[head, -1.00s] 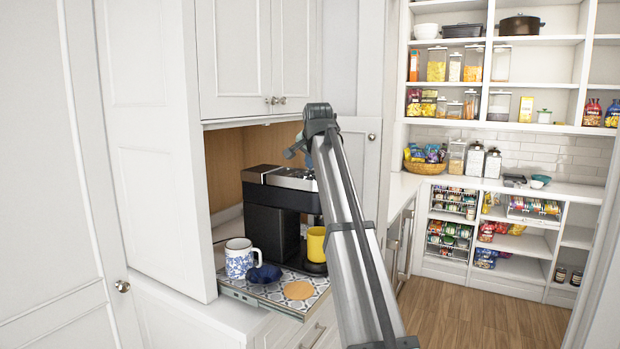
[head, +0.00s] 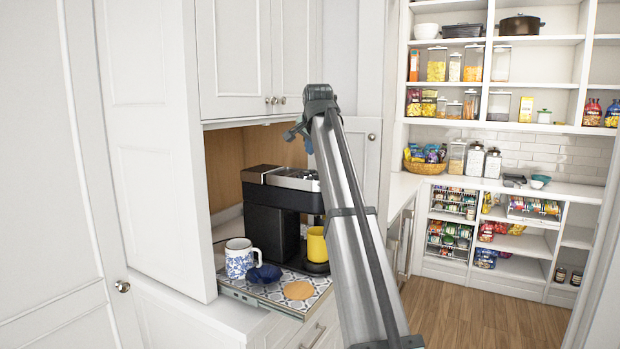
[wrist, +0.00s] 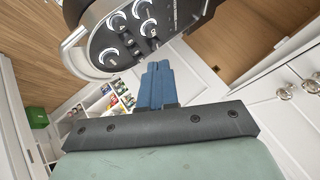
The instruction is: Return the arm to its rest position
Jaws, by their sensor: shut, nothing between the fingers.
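My gripper shows in the wrist view (wrist: 155,85) with its two blue fingers pressed together, shut and empty. In the head view my arm rises from the bottom to a bend in front of the cupboard, and only a bit of blue (head: 309,146) shows near the gripper end. The black coffee machine (head: 285,215) stands in the open nook, left of and behind my arm. Its knobbed panel (wrist: 135,30) is close ahead at the top of the wrist view. The gripper holds nothing and appears apart from the machine.
A pull-out patterned tray (head: 262,294) holds a blue-and-white mug (head: 239,259), a dark blue item (head: 265,274), a tan disc (head: 298,290) and a yellow cup (head: 317,245). White cupboard doors (head: 255,60) hang above. Pantry shelves (head: 545,140) stand at the right, beyond open wooden floor (head: 490,310).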

